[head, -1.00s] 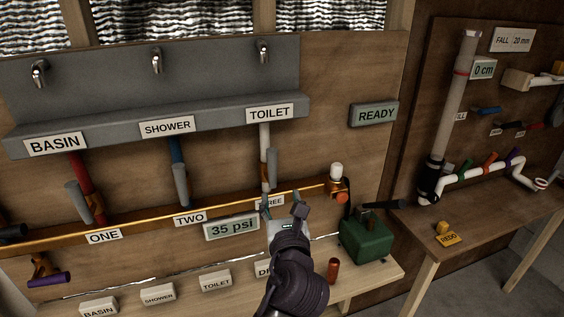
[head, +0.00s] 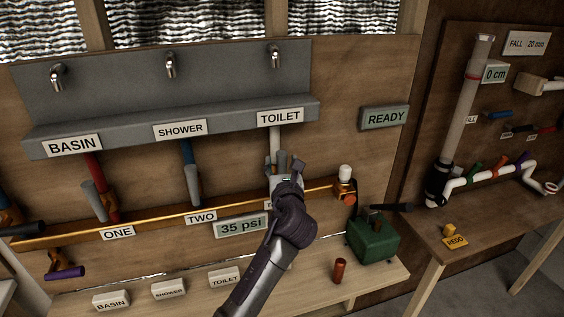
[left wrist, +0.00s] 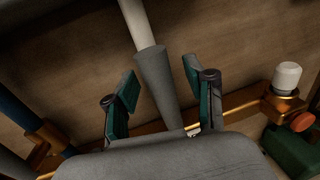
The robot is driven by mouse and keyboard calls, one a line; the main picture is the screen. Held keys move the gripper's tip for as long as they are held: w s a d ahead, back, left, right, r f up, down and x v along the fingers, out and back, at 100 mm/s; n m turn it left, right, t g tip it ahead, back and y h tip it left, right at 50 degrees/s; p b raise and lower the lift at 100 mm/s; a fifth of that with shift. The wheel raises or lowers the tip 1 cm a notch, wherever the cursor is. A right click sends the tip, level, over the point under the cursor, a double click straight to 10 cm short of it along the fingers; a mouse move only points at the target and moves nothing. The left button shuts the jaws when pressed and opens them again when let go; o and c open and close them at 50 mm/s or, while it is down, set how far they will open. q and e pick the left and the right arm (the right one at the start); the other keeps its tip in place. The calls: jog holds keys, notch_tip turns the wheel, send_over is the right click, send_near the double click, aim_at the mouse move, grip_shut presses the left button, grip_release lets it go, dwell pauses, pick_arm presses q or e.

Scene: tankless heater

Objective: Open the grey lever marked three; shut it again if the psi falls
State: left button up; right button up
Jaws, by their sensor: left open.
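The grey lever marked three (left wrist: 157,80) stands between the open fingers of my left gripper (left wrist: 158,88) in the left wrist view, under the white pipe (left wrist: 138,22). It looks apart from both fingers. In the head view my left gripper (head: 282,165) covers most of this lever and the THREE label. The gauge (head: 241,226) reads 35 psi. The TOILET sign (head: 279,117) is above the white pipe. My right gripper is not in view.
Grey levers stand at ONE (head: 95,200) and TWO (head: 192,184) along the copper pipe (head: 150,221). A READY sign (head: 384,117) is at right. A green box (head: 373,238) and a copper-coloured cylinder (head: 340,271) stand on the bench. Buttons (head: 169,289) line its front.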

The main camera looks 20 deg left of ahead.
pick_arm(q)
jog(key=shift+w, duration=0.1)
jog(key=shift+c, duration=0.7)
grip_shut()
jog(key=shift+w, duration=0.1)
